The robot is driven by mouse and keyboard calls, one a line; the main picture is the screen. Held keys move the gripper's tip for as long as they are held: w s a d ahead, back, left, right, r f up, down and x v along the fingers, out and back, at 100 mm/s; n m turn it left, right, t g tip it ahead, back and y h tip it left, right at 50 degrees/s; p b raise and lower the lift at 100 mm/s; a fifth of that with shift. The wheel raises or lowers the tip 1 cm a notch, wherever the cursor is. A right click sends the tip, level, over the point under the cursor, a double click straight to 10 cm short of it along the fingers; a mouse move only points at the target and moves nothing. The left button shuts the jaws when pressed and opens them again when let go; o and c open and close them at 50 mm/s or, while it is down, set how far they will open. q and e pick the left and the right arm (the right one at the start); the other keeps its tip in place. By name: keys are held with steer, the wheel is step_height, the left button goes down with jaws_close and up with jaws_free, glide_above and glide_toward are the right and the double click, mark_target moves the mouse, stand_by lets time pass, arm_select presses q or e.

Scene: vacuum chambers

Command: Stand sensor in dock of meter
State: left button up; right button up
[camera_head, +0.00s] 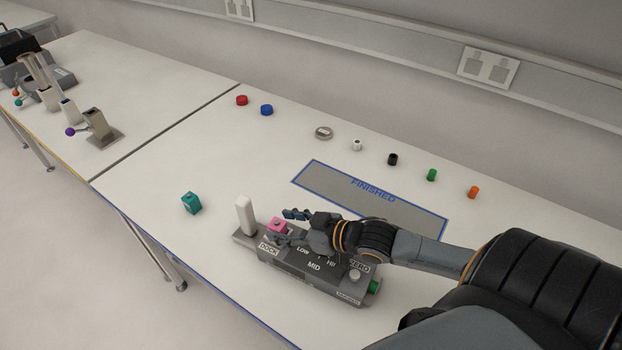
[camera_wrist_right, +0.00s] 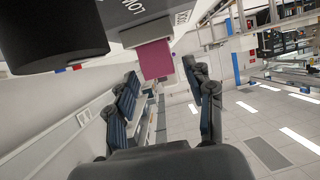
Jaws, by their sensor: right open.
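The grey meter (camera_head: 312,270) lies on the near bench, with DOCK, LOW, MID, HI and ZERO labels. A white upright piece (camera_head: 245,215), which looks like the sensor, stands at the meter's left end by the DOCK label. A pink block (camera_head: 277,226) sits by that label, at the meter's upper side; it also shows in the right wrist view (camera_wrist_right: 155,59). My right gripper (camera_head: 289,226) is open, its fingertips close to the pink block. In the right wrist view its fingers (camera_wrist_right: 160,85) are spread to either side, with the block ahead. Contact cannot be told. My left gripper is out of view.
A teal block (camera_head: 191,202) stands left of the meter. A blue-edged FINISHED mat (camera_head: 345,187) lies behind it, empty. Several small coloured caps, including an orange one (camera_head: 473,192), line the back. Metal holders (camera_head: 99,128) stand on the left bench.

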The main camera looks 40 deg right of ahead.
steer(key=v, duration=0.9)
steer(key=shift+s+d, duration=0.1)
steer(key=shift+s, duration=0.1)
stand_by(0.4)
